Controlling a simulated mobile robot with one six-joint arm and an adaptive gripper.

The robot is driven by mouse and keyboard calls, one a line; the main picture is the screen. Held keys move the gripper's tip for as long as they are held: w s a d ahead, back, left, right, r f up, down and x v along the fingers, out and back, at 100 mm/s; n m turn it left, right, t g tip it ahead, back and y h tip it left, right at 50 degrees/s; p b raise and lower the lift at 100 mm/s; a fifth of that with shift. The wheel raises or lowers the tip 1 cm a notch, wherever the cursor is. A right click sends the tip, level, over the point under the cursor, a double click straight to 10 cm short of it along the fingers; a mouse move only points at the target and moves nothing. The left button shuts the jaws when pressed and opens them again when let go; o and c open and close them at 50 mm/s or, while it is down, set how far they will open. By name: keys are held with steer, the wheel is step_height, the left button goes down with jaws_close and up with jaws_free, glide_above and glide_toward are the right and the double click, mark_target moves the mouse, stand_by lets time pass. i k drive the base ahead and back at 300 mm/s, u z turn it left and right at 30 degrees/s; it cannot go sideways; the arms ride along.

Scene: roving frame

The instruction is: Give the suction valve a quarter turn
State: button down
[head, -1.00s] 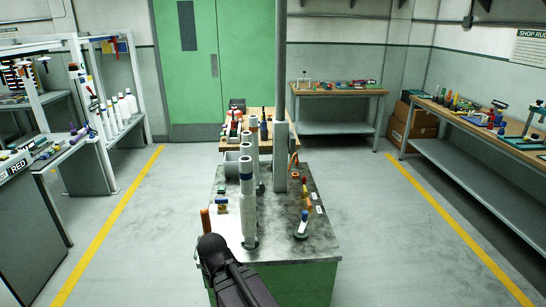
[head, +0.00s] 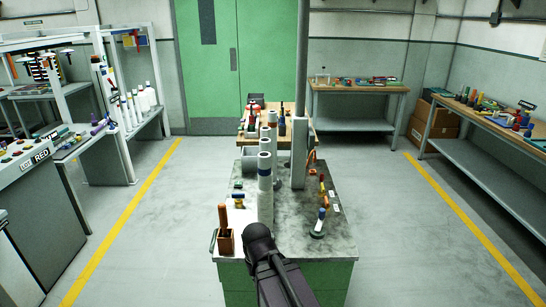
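I cannot tell which thing is the suction valve; no part is clearly marked as one at this size. The workbench (head: 295,245) ahead has a grey top and green front. On its right side stands a blue-and-white upright piece (head: 320,220) on a dark round base. Behind it is a small red-and-yellow piece (head: 323,188). Small blue and yellow parts (head: 238,198) lie on the left side. My dark arm reaches up from the bottom to the bench's front edge. My gripper's fingers do not show.
White cylinders (head: 265,195) stand in a row along the bench, beside a grey post (head: 299,150). A brown box (head: 225,243) with an orange handle is at the front left corner. A console marked RED (head: 40,200) stands left. Floor is clear on both sides.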

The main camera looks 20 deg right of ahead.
mark_target(238, 196)
steer(key=k, duration=0.65)
steer(key=u, duration=0.35)
steer(key=i, duration=1.5)
steer(key=z, duration=0.35)
